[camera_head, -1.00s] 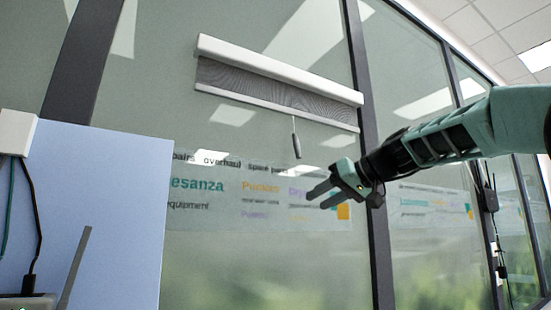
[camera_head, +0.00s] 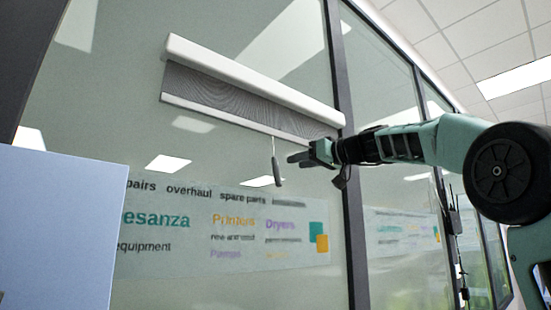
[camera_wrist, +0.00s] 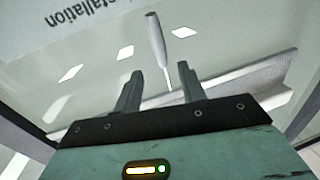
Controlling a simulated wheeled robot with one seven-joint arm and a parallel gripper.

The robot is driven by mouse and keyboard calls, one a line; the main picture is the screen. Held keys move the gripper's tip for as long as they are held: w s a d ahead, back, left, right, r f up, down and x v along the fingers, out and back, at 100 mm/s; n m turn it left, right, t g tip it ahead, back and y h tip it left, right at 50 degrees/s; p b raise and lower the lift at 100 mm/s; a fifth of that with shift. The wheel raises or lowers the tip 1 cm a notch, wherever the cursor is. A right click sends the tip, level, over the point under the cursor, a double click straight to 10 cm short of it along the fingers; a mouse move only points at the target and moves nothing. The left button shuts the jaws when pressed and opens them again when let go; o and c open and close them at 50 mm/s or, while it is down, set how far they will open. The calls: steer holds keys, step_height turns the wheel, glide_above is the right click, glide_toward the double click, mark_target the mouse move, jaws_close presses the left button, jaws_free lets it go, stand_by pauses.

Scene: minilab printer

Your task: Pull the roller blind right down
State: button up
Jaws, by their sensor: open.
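The roller blind (camera_head: 240,98) hangs high on the glass, with a white cassette (camera_head: 250,80) above a short stretch of grey fabric and a pale bottom bar. A short cord with a dark grey pull handle (camera_head: 277,172) hangs from the bar. My gripper (camera_head: 290,158) is open and empty, just right of the cord and close to it in the picture. In the wrist view the handle (camera_wrist: 156,38) and its cord appear ahead, between the lines of my open fingers (camera_wrist: 157,82). The handle lies beyond the fingertips. The blind (camera_wrist: 240,80) crosses behind the fingers.
A glass wall with dark frame posts (camera_head: 345,160) stands behind the blind. A printed sign strip (camera_head: 200,255) is on the glass below it. A pale blue panel (camera_head: 60,230) fills the lower left. A dark box with cables (camera_head: 455,222) hangs at the right.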

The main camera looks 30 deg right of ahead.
mark_target(278, 165)
steer(key=p+x, duration=0.5)
steer(key=x, duration=0.3)
steer(key=shift+w+a+r, duration=0.1)
steer(key=shift+w+r, duration=0.05)
steer(key=shift+w, duration=0.1)
steer(key=shift+w+a+p, duration=0.2)
steer(key=shift+w+p, duration=0.2)
steer(key=shift+w, duration=0.05)
